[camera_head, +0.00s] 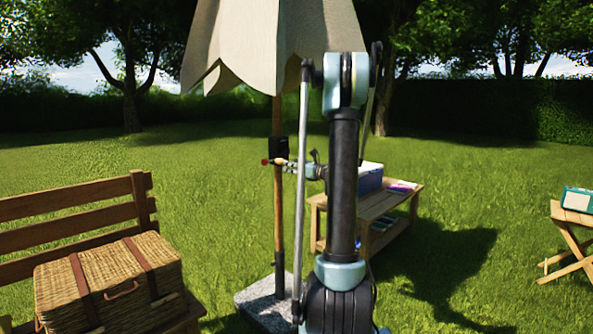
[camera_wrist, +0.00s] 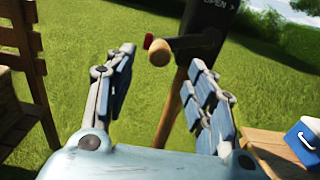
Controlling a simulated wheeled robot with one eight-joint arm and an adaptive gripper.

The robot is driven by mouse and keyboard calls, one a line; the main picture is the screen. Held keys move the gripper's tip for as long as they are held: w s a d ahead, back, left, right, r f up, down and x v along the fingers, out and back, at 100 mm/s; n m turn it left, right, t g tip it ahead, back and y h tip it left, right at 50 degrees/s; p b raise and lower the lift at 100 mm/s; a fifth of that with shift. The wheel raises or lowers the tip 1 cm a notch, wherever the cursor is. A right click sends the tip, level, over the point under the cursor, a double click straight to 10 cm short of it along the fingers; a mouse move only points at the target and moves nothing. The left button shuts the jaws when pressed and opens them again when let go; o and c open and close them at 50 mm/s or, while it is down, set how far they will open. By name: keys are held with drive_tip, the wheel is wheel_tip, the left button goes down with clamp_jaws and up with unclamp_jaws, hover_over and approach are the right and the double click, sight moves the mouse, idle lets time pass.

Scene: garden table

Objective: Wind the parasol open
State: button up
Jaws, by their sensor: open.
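The parasol's cream canopy (camera_head: 270,45) hangs folded down around its wooden pole (camera_head: 278,215). A dark winder box (camera_head: 279,148) sits on the pole; in the wrist view the box (camera_wrist: 208,35) carries the word OPEN and an arrow. A crank with a pale wooden knob (camera_wrist: 159,53) sticks out from it, and a small red part (camera_wrist: 149,40) shows beside the knob. My gripper (camera_wrist: 158,60) is open, with its fingers on either side of the knob's line. It also shows beside the pole in the head view (camera_head: 285,164). Contact with the knob cannot be made out.
A stone base (camera_head: 260,302) holds the pole. A wooden bench (camera_head: 70,205) with a wicker hamper (camera_head: 135,265) stands at left. A low wooden table (camera_head: 385,205) with a blue-and-white cooler (camera_head: 370,178) stands behind my arm. A folding stool (camera_head: 572,213) is at far right. Open grass lies between.

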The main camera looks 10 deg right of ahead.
sight(281, 162)
drive_tip(key=shift+x, duration=4.1)
drive_tip(key=shift+c, duration=0.6)
